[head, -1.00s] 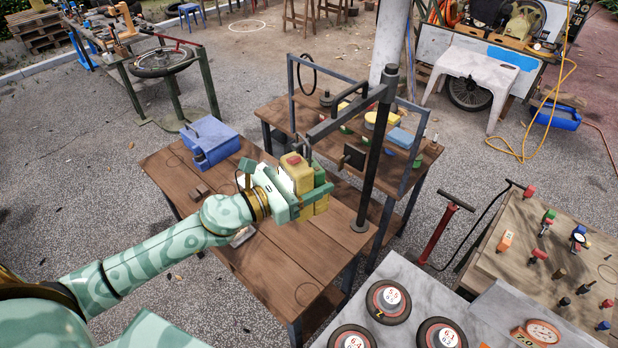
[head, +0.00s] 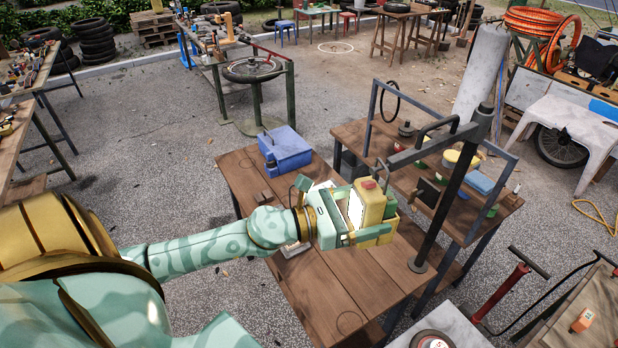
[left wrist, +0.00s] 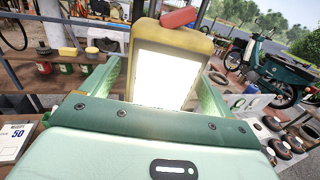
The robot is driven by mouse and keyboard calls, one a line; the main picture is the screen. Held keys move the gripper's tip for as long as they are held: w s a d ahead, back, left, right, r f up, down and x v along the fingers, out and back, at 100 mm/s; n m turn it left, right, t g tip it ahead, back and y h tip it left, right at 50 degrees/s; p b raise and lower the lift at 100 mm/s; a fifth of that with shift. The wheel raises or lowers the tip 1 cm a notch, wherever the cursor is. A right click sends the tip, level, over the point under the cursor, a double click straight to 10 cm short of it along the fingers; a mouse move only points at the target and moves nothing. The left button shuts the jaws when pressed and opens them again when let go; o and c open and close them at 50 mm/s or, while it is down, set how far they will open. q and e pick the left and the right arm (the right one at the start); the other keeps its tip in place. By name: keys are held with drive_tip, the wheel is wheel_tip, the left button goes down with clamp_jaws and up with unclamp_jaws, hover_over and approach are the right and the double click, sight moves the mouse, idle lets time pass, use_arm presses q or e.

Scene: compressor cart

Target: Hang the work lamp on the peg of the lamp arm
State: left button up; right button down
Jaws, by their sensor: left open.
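The work lamp (head: 372,203) is a yellow block with a bright white panel and a red piece on top. It stands nearly upright between the fingers of my left gripper (head: 372,228), which is open around it. In the left wrist view the lit lamp (left wrist: 168,75) leans slightly, with a finger of the left gripper (left wrist: 160,95) on each side. The dark lamp arm (head: 432,147) reaches left from a post, and its tip is just above and right of the lamp. I cannot tell whether the lamp touches the peg. My right gripper is not in view.
The lamp and post are over a brown wooden table (head: 345,278). A blue box (head: 286,150) sits at its back. Behind the post, a second bench (head: 350,132) with a dark frame carries several small items. The table's front part is mostly clear.

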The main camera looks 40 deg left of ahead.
use_arm(q)
drive_tip(key=b+v, duration=0.5)
drive_tip(key=v, duration=0.8)
drive_tip(key=shift+b, duration=0.4)
